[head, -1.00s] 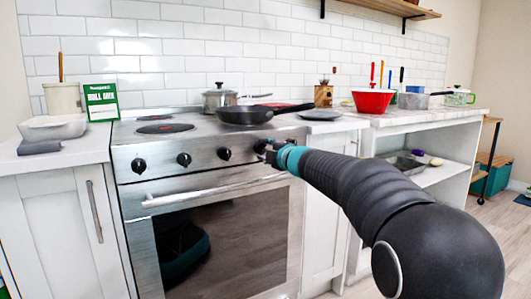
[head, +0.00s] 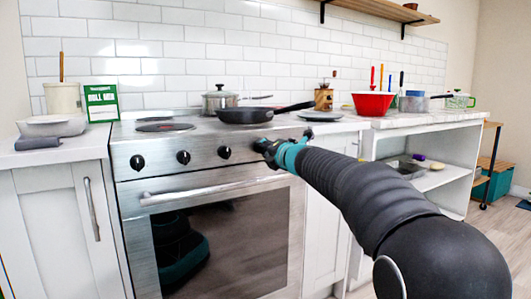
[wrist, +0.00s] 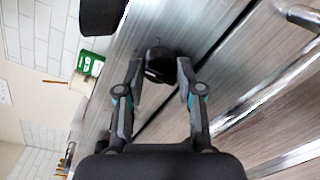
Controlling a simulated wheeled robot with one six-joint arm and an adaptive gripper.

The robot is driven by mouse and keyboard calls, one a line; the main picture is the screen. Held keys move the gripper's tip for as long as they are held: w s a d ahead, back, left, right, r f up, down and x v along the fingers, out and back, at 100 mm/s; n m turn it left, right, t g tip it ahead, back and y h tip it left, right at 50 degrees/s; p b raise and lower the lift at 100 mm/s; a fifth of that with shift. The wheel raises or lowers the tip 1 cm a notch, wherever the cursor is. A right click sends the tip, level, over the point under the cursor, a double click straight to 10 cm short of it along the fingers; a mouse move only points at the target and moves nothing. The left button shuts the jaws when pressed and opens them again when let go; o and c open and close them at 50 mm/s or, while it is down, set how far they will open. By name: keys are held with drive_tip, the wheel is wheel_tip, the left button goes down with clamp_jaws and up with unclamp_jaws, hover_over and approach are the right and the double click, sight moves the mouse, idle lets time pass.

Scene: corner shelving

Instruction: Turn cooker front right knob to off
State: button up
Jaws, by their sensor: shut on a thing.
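The steel cooker (head: 128,148) has a row of black knobs on its front panel. Three knobs show clear in the head view: the left one (head: 137,162), the second (head: 183,157) and the third (head: 224,152). The front right knob (wrist: 158,63) is at the right end, mostly hidden by my gripper (head: 262,147) in the head view. In the wrist view, my gripper (wrist: 159,74) has one finger on each side of this dark round knob and is shut on it. The knob's pointer mark is not readable.
A black frying pan (head: 246,115) and a steel pot (head: 219,99) stand on the hob above the knobs. The oven door handle (head: 215,187) runs below them. A red bowl (head: 373,104) stands on the counter to the right.

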drive_tip(key=shift+r, duration=0.15)
idle(0.3)
drive_tip(key=o, duration=1.2)
drive_tip(key=shift+c, duration=0.2)
drive_tip(key=v, duration=1.2)
drive_tip(key=shift+d, duration=0.1)
